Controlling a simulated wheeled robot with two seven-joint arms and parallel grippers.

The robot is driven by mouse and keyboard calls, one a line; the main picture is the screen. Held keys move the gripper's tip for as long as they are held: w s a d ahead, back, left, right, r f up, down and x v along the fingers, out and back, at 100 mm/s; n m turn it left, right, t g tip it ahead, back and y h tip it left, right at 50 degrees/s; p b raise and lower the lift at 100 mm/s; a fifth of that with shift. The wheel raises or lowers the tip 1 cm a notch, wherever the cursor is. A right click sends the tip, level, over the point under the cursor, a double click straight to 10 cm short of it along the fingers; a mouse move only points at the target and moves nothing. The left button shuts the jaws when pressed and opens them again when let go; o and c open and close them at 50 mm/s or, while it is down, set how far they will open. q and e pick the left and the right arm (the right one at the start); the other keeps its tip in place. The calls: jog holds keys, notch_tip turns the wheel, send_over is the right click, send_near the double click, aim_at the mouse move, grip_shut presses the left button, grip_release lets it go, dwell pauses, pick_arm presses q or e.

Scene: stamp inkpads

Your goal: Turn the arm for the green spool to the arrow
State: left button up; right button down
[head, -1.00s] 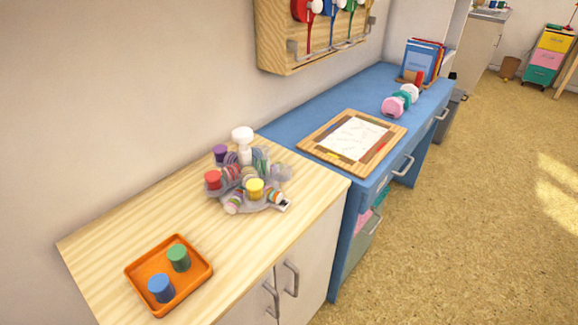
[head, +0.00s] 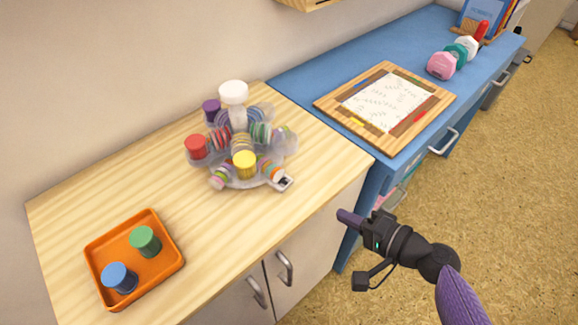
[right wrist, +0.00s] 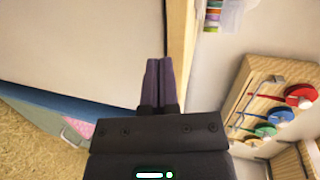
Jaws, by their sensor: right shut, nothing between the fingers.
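In the right wrist view a light wooden wall board (right wrist: 237,103) carries a red spool (right wrist: 300,94), a green spool (right wrist: 282,117) and a blue spool (right wrist: 265,130), with thin arms beside them. In the head view only the board's lower edge (head: 308,4) shows at the top. My right gripper (head: 345,216) is shut and empty in front of the cabinet and blue desk, away from the board. Its closed fingers (right wrist: 158,63) also show in the wrist view. My left gripper is out of view.
A wooden counter (head: 90,205) holds an orange tray (head: 166,275) with green and blue cylinders and a clear carousel (head: 196,160) of ribbon rolls. Floor on the right is clear.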

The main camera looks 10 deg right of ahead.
notch_tip(320, 180, up, 8)
jog(key=a+y, duration=0.2)
jog(key=y, duration=0.1)
jog(key=shift+n+t, duration=0.4)
jog(key=x, duration=0.9)
jog(key=shift+w+d+r+b, duration=0.1)
jog(key=shift+w+d+b, duration=0.1)
jog(key=shift+b, duration=0.1)
jog(key=a, duration=0.3)
jog(key=shift+w+a, duration=0.15)
jog(key=shift+a, duration=0.2)
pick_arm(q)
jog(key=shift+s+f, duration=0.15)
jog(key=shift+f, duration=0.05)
pick_arm(e)
jog(key=shift+a, duration=0.5)
pick_arm(q)
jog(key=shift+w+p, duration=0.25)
jog(key=shift+p, duration=0.05)
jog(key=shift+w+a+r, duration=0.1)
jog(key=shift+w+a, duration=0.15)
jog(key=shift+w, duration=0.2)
pick_arm(e)
jog(key=shift+a+m+t, duration=0.25)
jog(key=shift+m+t, duration=0.15)
jog(key=shift+t, duration=0.1)
